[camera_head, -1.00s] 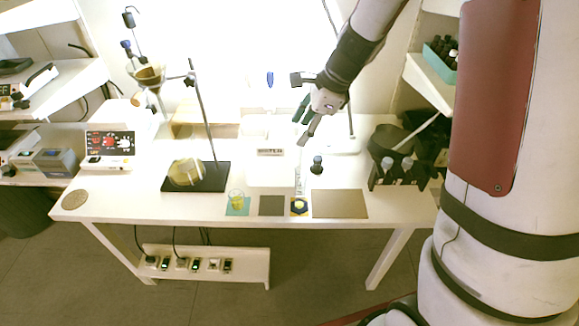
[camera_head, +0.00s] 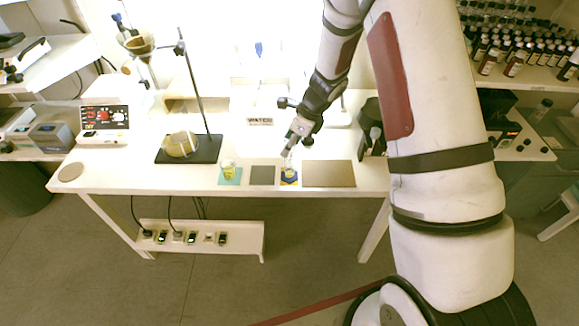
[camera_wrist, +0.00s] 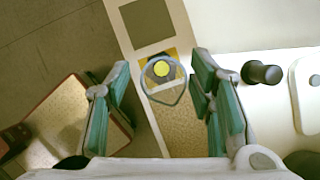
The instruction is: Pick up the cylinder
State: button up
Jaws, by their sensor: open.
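The cylinder (camera_head: 289,172) is a clear glass vessel with yellow liquid at its bottom. It stands on a blue and yellow mat (camera_head: 289,182) near the front edge of the table. In the wrist view I look down on the cylinder (camera_wrist: 161,71), with its yellow contents and clear pointed rim showing. My gripper (camera_head: 290,151) is over the upper part of the cylinder, pointing down. In the wrist view my gripper (camera_wrist: 162,86) is open, with its green-padded fingers wide apart on either side of the cylinder. I cannot tell how far down the fingers reach.
A beaker with yellow liquid (camera_head: 228,169) stands on a teal mat to the left. A grey mat (camera_head: 262,175) and a tan plate (camera_head: 328,174) flank the cylinder. A dark-topped bottle (camera_wrist: 262,73) is right of my fingers. A ring stand (camera_head: 190,148) is at left.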

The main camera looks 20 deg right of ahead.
aim_at(289, 159)
jog(key=x, duration=0.5)
jog(key=shift+w+d+f+p, duration=0.1)
jog(key=shift+f+p, duration=0.1)
jog(key=shift+p, duration=0.15)
grip_shut()
